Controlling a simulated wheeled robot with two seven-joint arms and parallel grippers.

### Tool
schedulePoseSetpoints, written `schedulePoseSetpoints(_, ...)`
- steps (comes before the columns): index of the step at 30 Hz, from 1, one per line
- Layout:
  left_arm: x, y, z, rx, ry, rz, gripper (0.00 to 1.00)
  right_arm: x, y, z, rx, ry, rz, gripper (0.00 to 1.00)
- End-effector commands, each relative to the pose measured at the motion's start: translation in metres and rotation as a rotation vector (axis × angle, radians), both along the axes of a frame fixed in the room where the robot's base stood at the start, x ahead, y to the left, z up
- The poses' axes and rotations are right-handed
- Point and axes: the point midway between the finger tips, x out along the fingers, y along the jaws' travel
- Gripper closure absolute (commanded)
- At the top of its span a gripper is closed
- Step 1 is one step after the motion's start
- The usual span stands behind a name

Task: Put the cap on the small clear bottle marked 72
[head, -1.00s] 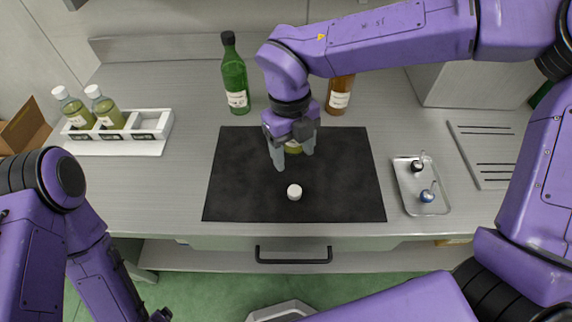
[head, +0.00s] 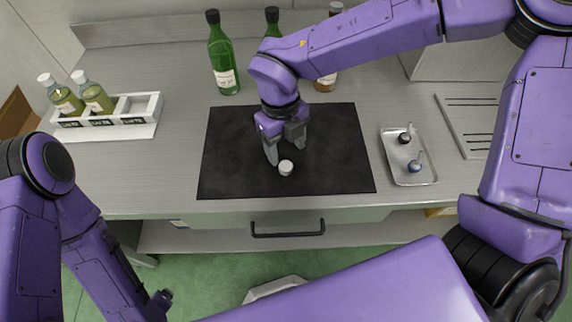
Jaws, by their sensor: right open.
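A small white cap (head: 286,168) lies on the dark mat (head: 230,178), front of its middle. My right gripper (head: 285,156) is open just above and behind the cap, its fingers pointing down; I cannot tell whether they touch it. No small bottle shows on the mat now; the gripper covers the spot where a yellow-green patch showed earlier. Two small clear bottles with white caps and yellow-green contents, a left one (head: 65,102) and a right one (head: 97,99), stand in the white rack (head: 146,130). Their marks are unreadable. My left gripper (head: 160,303) is low at left, its jaws unclear.
Green bottles stand behind the mat, one at the left (head: 223,62) and one partly hidden (head: 272,24). An amber bottle (head: 325,83) is behind my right arm. A metal tray (head: 418,179) with two small dark-topped items lies right of the mat. The mat's left part is clear.

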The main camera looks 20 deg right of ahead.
Motion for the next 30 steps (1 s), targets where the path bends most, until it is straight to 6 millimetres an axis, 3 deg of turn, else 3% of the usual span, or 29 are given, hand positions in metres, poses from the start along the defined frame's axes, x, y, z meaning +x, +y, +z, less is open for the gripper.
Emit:
schedulePoseSetpoints(4,0.000,0.000,0.006,0.000,0.000,0.000,0.12,-0.003,0.002,-0.009,-0.002,0.002,0.003,0.35)
schedulePoseSetpoints(12,0.000,0.000,0.014,0.000,0.000,0.000,0.12,-0.009,0.004,-0.048,-0.001,0.001,0.001,0.35)
schedulePoseSetpoints(23,0.000,0.000,0.013,0.000,0.000,0.000,0.12,-0.009,0.004,-0.051,0.000,-0.001,0.000,0.35)
schedulePoseSetpoints(28,0.000,0.000,0.013,0.000,0.000,0.000,0.12,-0.009,0.004,-0.051,0.000,-0.001,0.000,0.88)
schedulePoseSetpoints(30,0.000,0.000,0.013,0.000,0.000,0.000,0.12,-0.009,0.004,-0.051,0.000,-0.001,0.000,0.94)
